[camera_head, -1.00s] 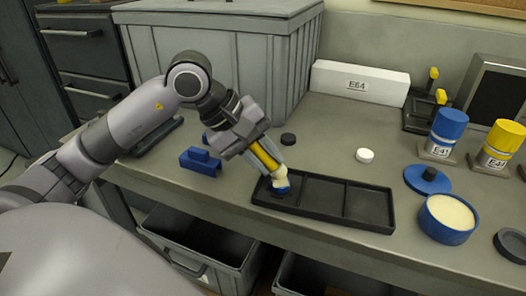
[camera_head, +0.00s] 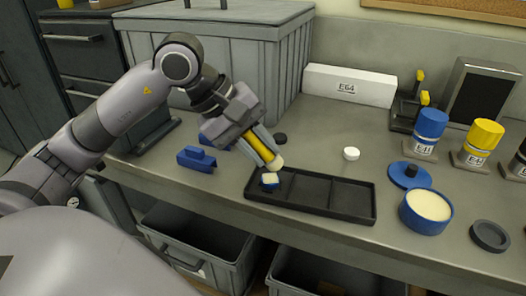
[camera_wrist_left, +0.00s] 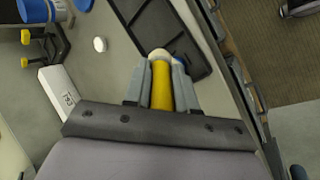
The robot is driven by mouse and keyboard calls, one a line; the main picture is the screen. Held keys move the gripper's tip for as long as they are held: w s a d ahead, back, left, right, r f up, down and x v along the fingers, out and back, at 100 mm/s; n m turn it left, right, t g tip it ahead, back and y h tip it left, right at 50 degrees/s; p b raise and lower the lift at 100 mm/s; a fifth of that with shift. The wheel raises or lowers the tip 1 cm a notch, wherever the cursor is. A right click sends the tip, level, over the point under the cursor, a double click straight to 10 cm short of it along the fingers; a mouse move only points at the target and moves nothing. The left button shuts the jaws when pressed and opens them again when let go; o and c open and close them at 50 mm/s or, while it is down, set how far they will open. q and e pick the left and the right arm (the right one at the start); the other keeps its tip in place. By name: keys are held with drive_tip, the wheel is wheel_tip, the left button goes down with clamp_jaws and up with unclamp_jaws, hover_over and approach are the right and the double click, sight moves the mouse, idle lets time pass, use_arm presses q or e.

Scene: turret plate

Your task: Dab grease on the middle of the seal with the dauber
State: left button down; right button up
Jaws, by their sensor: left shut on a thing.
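The dauber (camera_head: 258,149) has a yellow handle and a pale cream tip. My left gripper (camera_head: 262,152) is shut on its handle, and the tip points down toward the tray. The dauber also shows in the left wrist view (camera_wrist_left: 162,88) between the fingers. The seal (camera_head: 269,184) is a small blue piece in the left compartment of the black tray (camera_head: 340,216). A cream patch lies on its top. The dauber tip is above the seal, apart from it. An open blue pot (camera_head: 425,222) of cream grease stands right of the tray. My right gripper is not in view.
A blue lid (camera_head: 410,176) lies behind the pot. A white cap (camera_head: 351,153), a black cap (camera_head: 280,139) and a blue block (camera_head: 196,158) lie around the tray. Labelled bottles (camera_head: 431,128) stand at the right. A grey bin (camera_head: 220,75) stands behind my arm.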

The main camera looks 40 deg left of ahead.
use_arm(q)
drive_tip(key=shift+r+p, duration=0.8)
drive_tip(key=shift+r, duration=0.95)
